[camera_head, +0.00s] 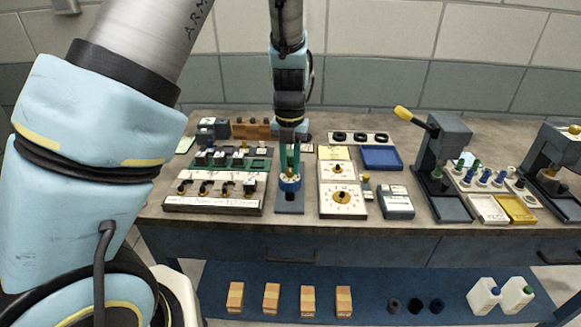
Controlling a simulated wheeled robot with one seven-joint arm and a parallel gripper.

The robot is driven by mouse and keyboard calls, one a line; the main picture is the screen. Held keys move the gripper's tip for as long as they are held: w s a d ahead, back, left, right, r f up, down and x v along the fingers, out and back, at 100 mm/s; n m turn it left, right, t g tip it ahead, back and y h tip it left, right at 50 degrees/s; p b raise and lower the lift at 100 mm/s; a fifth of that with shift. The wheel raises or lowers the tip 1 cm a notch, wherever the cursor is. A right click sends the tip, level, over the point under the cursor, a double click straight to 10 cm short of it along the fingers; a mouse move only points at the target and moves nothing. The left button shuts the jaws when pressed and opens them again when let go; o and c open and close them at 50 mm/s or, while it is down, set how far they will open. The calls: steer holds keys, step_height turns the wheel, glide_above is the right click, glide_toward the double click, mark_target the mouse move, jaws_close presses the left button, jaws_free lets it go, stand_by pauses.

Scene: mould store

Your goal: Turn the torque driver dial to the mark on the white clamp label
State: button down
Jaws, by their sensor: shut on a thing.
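My gripper (290,172) reaches straight down at the middle of the bench. Its green fingers are shut on a small blue round part with a pale top, seemingly the torque driver dial (290,185), which stands on a dark blue-grey base (290,207). The dial's marks are too small to read. Left of it is a board with a green row and a white row (243,178) of dark clamp-like parts. A white label (210,202) with small dark writing runs along the board's front edge; I cannot read its mark.
A grey box (396,207), blue tray (382,158) and lever press (440,150) stand further right. Small dark and orange blocks (252,130) sit behind the board.

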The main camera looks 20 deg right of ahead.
mark_target(290, 169)
steer(key=shift+n+p, duration=0.6)
steer(key=shift+p, duration=0.15)
steer(key=shift+n, duration=1.3)
steer(key=shift+f+n, duration=0.1)
steer(key=shift+n, duration=0.5)
steer(key=c, duration=1.2)
jaws_free()
steer(key=o, duration=1)
steer(key=shift+r, duration=4.05)
